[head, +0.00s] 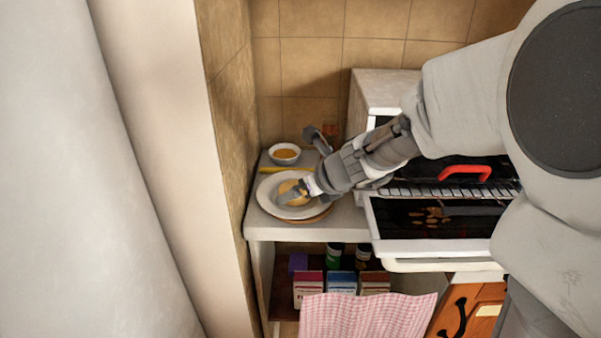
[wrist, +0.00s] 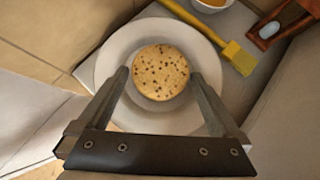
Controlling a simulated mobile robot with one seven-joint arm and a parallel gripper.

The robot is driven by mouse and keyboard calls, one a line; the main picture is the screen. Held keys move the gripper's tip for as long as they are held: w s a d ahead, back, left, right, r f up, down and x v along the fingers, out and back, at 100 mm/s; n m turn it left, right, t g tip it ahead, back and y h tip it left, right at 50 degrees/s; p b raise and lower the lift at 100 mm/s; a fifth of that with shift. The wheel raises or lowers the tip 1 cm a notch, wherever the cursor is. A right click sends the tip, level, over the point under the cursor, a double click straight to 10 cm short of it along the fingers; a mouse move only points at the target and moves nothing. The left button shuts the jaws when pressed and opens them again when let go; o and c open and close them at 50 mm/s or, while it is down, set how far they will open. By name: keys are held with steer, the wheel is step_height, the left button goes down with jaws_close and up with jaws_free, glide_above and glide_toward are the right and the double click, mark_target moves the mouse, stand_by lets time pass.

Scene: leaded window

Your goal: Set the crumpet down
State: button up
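The crumpet (wrist: 161,72) is round and golden with small brown holes. It is over the middle of the white plate (wrist: 112,62); the head view also shows the crumpet (head: 287,186) and the plate (head: 268,203). I cannot tell if its underside touches the plate. My gripper (wrist: 160,73) reaches down from the right in the head view (head: 293,192). Its two fingers lie against opposite sides of the crumpet, with no clear gap at the tips.
A small bowl of amber liquid (head: 285,154) and a yellow-handled brush (wrist: 238,57) lie behind the plate. A tiled wall (head: 228,85) stands close at the left. To the right is an open oven (head: 420,217) with a rack. Boxes (head: 341,282) sit on the shelf below.

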steer(key=shift+r, duration=0.25)
steer(key=s+d+r+n+g+p, duration=0.1)
steer(key=s+d+r+n+p, duration=0.2)
steer(key=s+r+n, duration=0.4)
steer(key=s+d+r+n+p, duration=0.3)
steer(key=s+r+n, duration=0.1)
steer(key=s+n, duration=0.4)
steer(key=s+d+n+h, duration=0.5)
steer(key=s+n, duration=0.5)
steer(key=n, duration=0.4)
steer(key=shift+s+d+r+g, duration=0.25)
steer(key=shift+d+r, duration=0.2)
steer(key=shift+d, duration=0.75)
steer(key=shift+r, duration=0.1)
